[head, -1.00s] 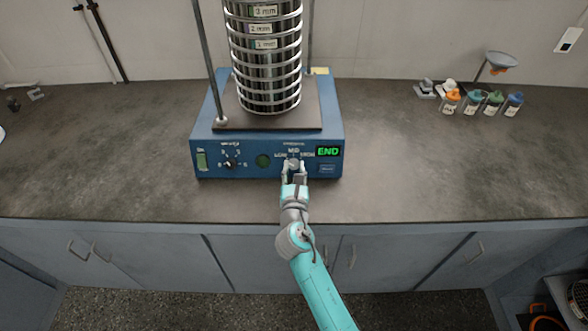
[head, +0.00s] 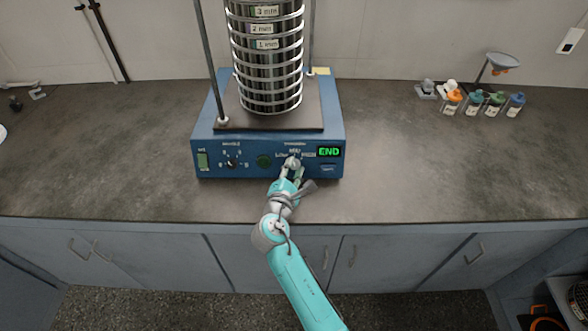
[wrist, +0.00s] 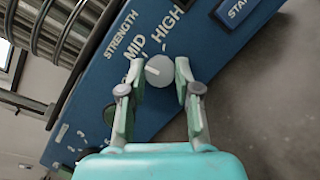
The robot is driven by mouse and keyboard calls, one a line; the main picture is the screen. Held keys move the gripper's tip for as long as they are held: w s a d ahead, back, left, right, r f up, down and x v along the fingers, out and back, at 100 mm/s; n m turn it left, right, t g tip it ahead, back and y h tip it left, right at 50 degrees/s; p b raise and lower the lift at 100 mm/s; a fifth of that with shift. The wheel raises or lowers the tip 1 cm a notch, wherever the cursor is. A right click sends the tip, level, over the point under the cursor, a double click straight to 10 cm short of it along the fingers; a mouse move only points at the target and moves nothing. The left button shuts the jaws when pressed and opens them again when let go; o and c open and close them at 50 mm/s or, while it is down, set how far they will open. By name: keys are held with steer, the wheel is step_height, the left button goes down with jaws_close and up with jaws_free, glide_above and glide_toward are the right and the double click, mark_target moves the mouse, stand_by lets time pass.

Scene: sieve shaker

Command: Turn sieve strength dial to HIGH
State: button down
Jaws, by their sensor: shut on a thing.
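The strength dial (wrist: 159,71) is a pale round knob on the front panel of the blue sieve shaker (head: 215,150). In the wrist view, the labels STRENGTH, MID and HIGH are readable around it, and the LOW label is mostly hidden by a finger. A light pointer mark shows on the knob's left part; I cannot tell exactly which label it meets. My gripper (wrist: 159,75) has one finger on each side of the dial and is shut on it. In the head view, my gripper (head: 293,167) covers part of the dial.
A stack of metal sieves (head: 268,75) stands on the shaker between upright rods. A second dial (head: 231,162) and a green END display (head: 329,152) are on the same panel. Several small bottles (head: 483,102) stand at the right. The counter in front is clear.

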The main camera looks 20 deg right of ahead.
steer(key=m+g, duration=0.1)
steer(key=m, duration=0.3)
steer(key=shift+r, duration=0.1)
steer(key=m+g, duration=0.1)
steer(key=m, duration=0.3)
steer(key=shift+w+g, duration=0.1)
steer(key=shift+g, duration=0.3)
steer(key=m+g, duration=0.1)
steer(key=m, duration=0.2)
steer(key=shift+r+m, duration=0.15)
steer(key=shift+m, duration=0.15)
steer(key=shift+m+g+y, duration=0.4)
steer(key=shift+m+y, duration=0.3)
steer(key=shift+m, duration=1)
steer(key=c, duration=0.8)
jaws_free()
